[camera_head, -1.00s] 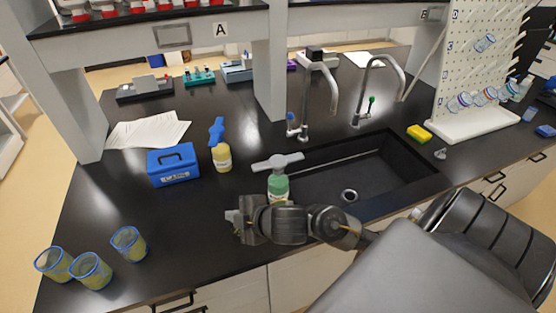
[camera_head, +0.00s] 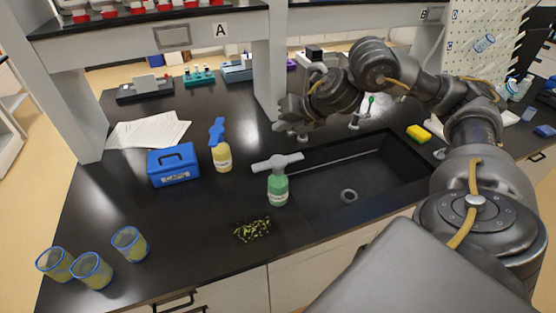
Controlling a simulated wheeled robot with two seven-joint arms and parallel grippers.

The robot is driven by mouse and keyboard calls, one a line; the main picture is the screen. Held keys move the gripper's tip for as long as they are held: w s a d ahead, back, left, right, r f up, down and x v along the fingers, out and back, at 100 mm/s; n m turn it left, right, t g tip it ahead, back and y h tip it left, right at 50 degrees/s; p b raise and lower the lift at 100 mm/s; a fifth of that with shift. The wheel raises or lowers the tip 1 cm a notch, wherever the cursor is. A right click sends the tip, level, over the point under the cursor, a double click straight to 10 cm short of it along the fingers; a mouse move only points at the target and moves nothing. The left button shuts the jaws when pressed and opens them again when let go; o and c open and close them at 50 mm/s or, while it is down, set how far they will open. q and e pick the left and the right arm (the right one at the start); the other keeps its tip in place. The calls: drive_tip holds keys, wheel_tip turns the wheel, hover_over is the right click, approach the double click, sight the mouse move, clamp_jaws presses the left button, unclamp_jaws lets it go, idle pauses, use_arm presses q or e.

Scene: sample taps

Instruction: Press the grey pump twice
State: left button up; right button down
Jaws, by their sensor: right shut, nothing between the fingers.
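The grey pump (camera_head: 277,162) sits on top of a green bottle (camera_head: 278,190), which stands upright on the black counter just left of the sink. My right gripper (camera_head: 283,126) is shut and empty. In the picture it is above the grey pump, apart from it, near the grey post and the sink's back left corner. A second bottle, yellow with a blue pump (camera_head: 217,131), stands to the left of the green one. My left gripper is not in view.
A blue box (camera_head: 173,165) and papers (camera_head: 148,131) lie at left. Several blue-rimmed cups (camera_head: 129,244) stand at front left. Yellow-green bits (camera_head: 252,230) lie in front of the green bottle. The sink (camera_head: 375,178) is at right, its taps partly hidden by my arm.

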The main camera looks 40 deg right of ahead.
sight(276, 160)
wheel_tip(276, 160, down, 9)
drive_tip(key=b, duration=0.8)
drive_tip(key=shift+r, duration=0.1)
idle(1.9)
drive_tip(key=shift+f+b, duration=0.35)
drive_tip(key=shift+f, duration=0.05)
drive_tip(key=shift+f+b, duration=0.75)
drive_tip(key=shift+f, duration=0.15)
idle(0.7)
drive_tip(key=shift+r, duration=0.1)
idle(0.4)
drive_tip(key=shift+r+p, duration=1.15)
drive_tip(key=shift+r, duration=0.05)
